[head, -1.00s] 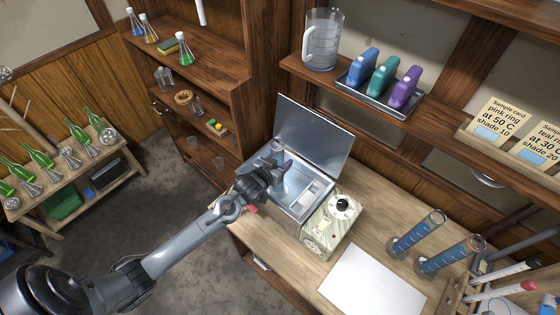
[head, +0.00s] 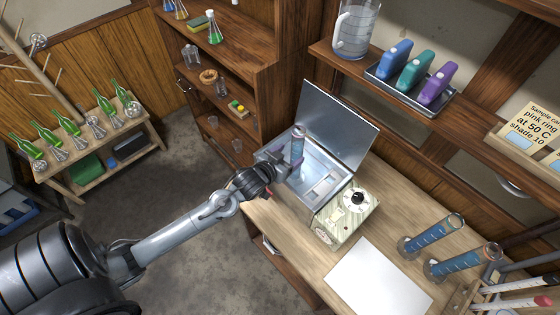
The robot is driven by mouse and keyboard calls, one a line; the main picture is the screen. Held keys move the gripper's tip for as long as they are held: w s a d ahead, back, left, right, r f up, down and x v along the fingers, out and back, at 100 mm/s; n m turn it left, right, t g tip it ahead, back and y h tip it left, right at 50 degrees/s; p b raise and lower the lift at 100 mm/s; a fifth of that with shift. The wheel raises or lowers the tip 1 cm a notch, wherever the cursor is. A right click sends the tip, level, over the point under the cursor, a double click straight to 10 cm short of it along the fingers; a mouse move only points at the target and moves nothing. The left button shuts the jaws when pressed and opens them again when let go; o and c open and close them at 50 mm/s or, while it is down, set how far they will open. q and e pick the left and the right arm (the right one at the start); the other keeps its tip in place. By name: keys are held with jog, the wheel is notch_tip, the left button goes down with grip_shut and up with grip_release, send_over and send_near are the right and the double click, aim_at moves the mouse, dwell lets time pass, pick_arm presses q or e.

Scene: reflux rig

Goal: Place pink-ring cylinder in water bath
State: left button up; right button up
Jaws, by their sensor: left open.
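The water bath (head: 330,215) is a metal box with its lid (head: 338,122) raised and a dial on its front. A cylinder (head: 298,146) with bluish contents stands nearly upright inside the bath, toward its back left corner. I take it for the pink-ring cylinder, but its ring colour is too small to tell. My left gripper (head: 290,174) is at the bath's left rim, open, close beside the cylinder's lower part. Whether the fingers touch it cannot be made out. My right gripper is out of view.
Two blue-filled cylinders (head: 434,235) (head: 466,261) stand on the bench at right, near a white sheet (head: 378,280). A tray (head: 410,88) of coloured bottles and a jug (head: 355,28) sit on the shelf above. Sample cards (head: 532,128) stand at right.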

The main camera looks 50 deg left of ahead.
pick_arm(q)
jog(key=v, duration=0.3)
jog(key=shift+s+r, duration=0.15)
jog(key=shift+s, duration=0.25)
jog(key=shift+s+d, duration=0.2)
jog(key=shift+s, duration=0.15)
jog(key=s+d+f+m+g+h, duration=0.1)
jog(key=s+d+g, duration=0.4)
jog(key=s, duration=0.5)
jog(key=s+d+f+m+g+h, duration=0.1)
jog(key=s+d+f+m+g, duration=0.1)
jog(key=s+d, duration=0.5)
jog(key=s+f+g, duration=0.1)
jog(key=s+g, duration=0.1)
jog(key=s, duration=0.1)
jog(key=shift+s+m+g, duration=0.25)
jog(key=shift+m+g, duration=0.05)
jog(key=shift+g, duration=0.1)
notch_tip(320, 180, up, 14)
jog(key=p, duration=1.3)
jog(key=shift+f, duration=0.2)
jog(key=shift+f, duration=0.15)
